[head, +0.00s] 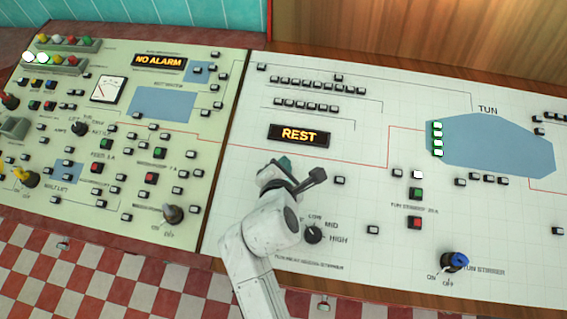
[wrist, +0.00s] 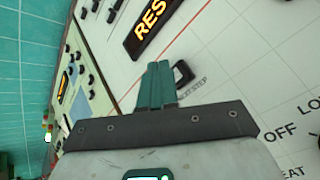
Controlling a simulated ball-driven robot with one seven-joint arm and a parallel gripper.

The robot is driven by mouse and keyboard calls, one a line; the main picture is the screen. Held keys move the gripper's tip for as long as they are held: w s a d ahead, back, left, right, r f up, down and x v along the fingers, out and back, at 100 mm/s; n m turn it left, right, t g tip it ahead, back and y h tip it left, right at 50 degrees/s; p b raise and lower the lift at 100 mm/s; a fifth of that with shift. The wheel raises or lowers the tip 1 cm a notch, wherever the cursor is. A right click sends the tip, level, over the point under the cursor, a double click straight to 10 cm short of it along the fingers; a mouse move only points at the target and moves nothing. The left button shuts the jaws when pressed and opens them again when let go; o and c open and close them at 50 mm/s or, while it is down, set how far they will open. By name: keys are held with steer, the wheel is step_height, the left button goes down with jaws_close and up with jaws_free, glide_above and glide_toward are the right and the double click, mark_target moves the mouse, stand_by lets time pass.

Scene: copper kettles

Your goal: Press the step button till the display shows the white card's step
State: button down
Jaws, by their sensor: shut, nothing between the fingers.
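The display (head: 299,135) on the white panel reads REST in orange; it shows partly in the wrist view (wrist: 151,22). The step button (wrist: 183,73) is a small black-framed key with a printed label ending in STEP; in the head view my gripper seems to hide it. My gripper (head: 284,163) is over the white panel just below the display. Its teal fingers (wrist: 158,84) are shut and empty, with their tips right beside the button; I cannot tell whether they touch it. I cannot make out a white card in either view.
A rotary knob (head: 313,235) marked LOW, MID, HIGH is close to my wrist. A green button (head: 415,193), a red button (head: 414,223) and a blue-topped knob (head: 455,261) are to the right. The left panel's display (head: 159,61) reads NO ALARM.

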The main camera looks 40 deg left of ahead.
steer(key=r+p, duration=0.1)
steer(key=p, duration=0.1)
steer(key=r+p, duration=0.1)
steer(key=r, duration=0.1)
steer(key=s+r+p, duration=0.1)
steer(key=r+p, duration=0.1)
steer(key=shift+d+p, duration=0.25)
steer(key=shift+p, duration=0.05)
stand_by(1.8)
